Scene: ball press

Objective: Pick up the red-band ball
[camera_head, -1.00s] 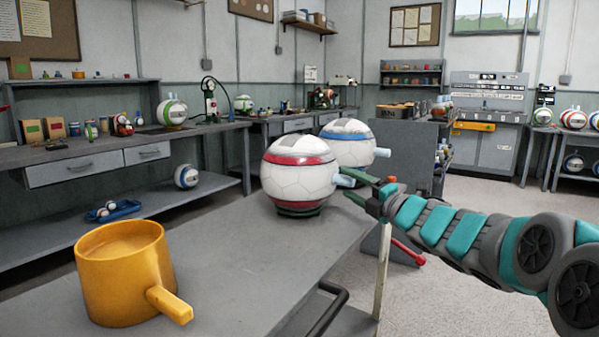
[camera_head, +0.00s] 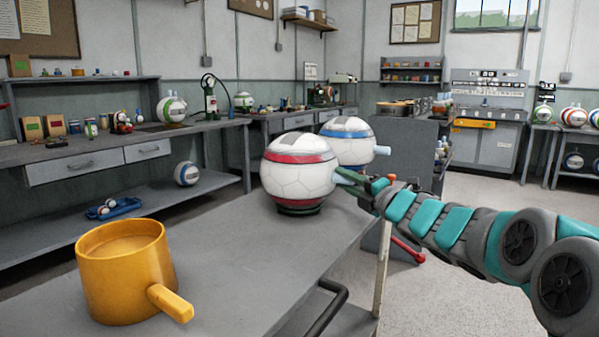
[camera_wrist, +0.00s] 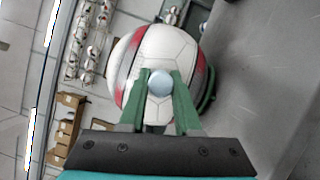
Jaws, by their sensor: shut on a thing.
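The red-band ball (camera_head: 298,182) is white with a red stripe and stands upright on a dark green ring base (camera_head: 300,209) on the grey table. My gripper (camera_head: 344,177) reaches in from the right, at the ball's right side. In the wrist view, my green gripper fingers (camera_wrist: 160,88) are shut on the light blue round stub (camera_wrist: 160,83) of the red-band ball (camera_wrist: 138,58). The fingers hide most of the stub in the head view. The ball still appears to rest on its base.
A blue-band ball (camera_head: 347,130) with a light blue stub stands close behind. A yellow mug (camera_head: 118,275) stands at the front left of the table (camera_head: 235,255). The table's middle is clear. A dark grey cabinet (camera_head: 405,150) stands behind my arm.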

